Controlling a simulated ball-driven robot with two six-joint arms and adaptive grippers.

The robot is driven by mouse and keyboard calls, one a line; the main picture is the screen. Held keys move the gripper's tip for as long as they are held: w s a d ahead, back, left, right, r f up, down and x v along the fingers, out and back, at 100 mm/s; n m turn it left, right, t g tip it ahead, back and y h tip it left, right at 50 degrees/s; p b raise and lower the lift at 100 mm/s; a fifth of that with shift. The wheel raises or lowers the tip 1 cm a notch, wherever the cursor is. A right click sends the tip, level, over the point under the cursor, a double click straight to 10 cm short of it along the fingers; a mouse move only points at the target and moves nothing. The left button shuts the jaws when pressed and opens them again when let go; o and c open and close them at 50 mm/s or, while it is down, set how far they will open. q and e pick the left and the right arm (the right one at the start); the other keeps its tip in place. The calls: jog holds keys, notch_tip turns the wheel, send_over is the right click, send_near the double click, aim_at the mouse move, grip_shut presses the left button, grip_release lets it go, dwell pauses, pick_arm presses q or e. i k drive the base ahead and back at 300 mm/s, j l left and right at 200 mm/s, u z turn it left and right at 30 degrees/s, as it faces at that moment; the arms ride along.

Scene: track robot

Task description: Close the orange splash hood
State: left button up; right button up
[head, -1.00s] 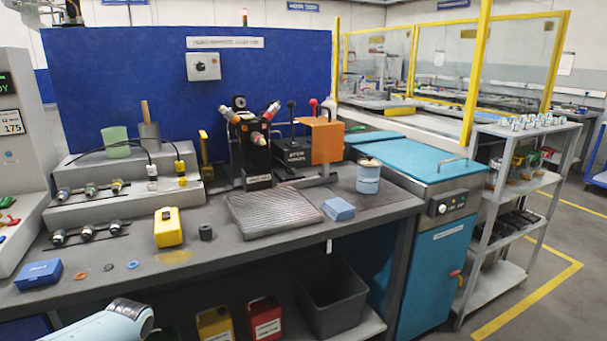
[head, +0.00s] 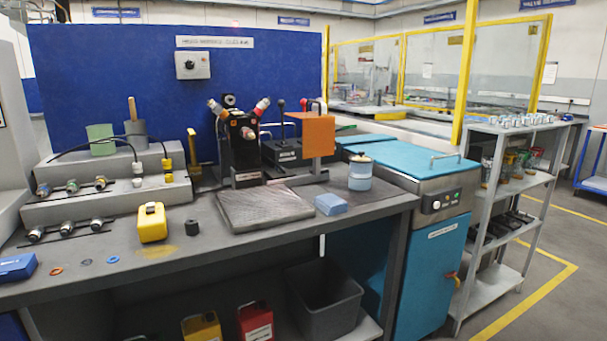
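The orange splash hood (head: 318,136) is a box-like orange cover at the back right of the workbench. It stands on a grey frame beside a black fixture (head: 241,140) with several angled heads. Its lower edge is above the bench top, and I cannot tell its hinge. A dark box-shaped unit (head: 282,153) with a lever is just left of and behind the hood. Neither of my grippers is in view.
A ribbed grey mat (head: 262,208), a blue block (head: 330,204) and a blue lidded jar (head: 360,174) lie in front of the hood. A yellow case (head: 152,223) is farther left. A teal cabinet (head: 437,270) and grey shelf rack (head: 505,215) stand right.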

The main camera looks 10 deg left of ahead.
aim_at(319, 129)
jog(key=i+l, duration=0.25)
jog(key=i+l+u, duration=0.1)
jog(key=i+l, duration=0.15)
jog(key=l, duration=0.2)
jog(key=i+l, duration=0.2)
jog(key=l, duration=0.2)
jog(key=i+l+u, duration=0.1)
jog(key=i+l, duration=0.15)
jog(key=l, duration=0.15)
